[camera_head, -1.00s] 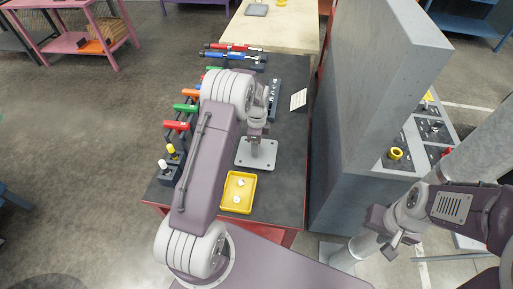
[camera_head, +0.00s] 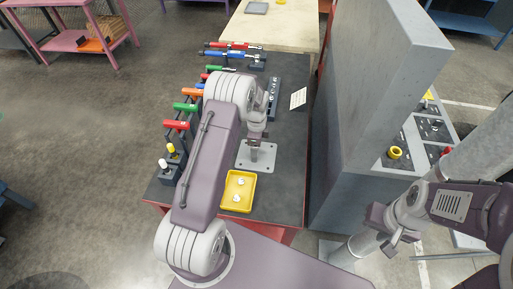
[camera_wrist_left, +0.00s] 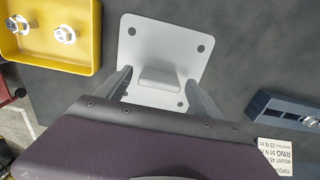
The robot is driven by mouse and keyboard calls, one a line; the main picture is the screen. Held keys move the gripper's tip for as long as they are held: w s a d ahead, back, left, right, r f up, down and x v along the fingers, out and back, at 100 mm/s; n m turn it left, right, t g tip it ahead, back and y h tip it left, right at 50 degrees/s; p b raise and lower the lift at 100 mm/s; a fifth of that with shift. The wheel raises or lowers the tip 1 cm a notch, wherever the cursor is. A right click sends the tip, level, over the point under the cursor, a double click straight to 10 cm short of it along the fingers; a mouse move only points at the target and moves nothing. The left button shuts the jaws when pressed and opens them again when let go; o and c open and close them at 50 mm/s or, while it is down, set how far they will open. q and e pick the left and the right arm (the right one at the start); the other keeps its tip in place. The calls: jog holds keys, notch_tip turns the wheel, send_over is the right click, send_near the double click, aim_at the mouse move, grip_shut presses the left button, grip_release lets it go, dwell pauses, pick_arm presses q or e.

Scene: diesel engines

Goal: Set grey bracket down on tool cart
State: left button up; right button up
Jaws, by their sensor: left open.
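The grey bracket (camera_head: 262,163) is a flat plate with corner holes and a raised tab. It lies flat on the dark top of the tool cart (camera_head: 283,195), behind the yellow tray. My left gripper (camera_head: 256,141) is just above it. In the left wrist view the bracket (camera_wrist_left: 182,52) shows with its tab between the two spread fingers of my left gripper (camera_wrist_left: 160,90). The fingers are apart from the tab. The near edge of the plate is partly hidden by the gripper body. My right gripper (camera_head: 389,238) is away to the right, beside the grey partition; its jaw gap is unclear.
The yellow tray (camera_head: 229,204) holds small white-metal parts. Several coloured-handled tools (camera_head: 184,107) line the cart's left edge. A dark socket rail (camera_head: 274,98) and a white label card (camera_head: 298,98) lie behind the bracket. A tall grey partition (camera_head: 365,110) stands right of the cart.

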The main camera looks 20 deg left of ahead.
pick_arm(q)
notch_tip(320, 180, up, 12)
jog(key=b, duration=0.1)
jog(key=s+d+n, duration=0.3)
jog(key=s+n, duration=0.4)
jog(key=s, duration=0.3)
jog(key=s+d+f+n+t, duration=0.1)
jog(key=s+d+n, duration=0.3)
jog(key=s+n, duration=0.4)
jog(key=s, duration=0.3)
jog(key=shift+d+n, duration=0.15)
jog(key=shift+n, duration=0.15)
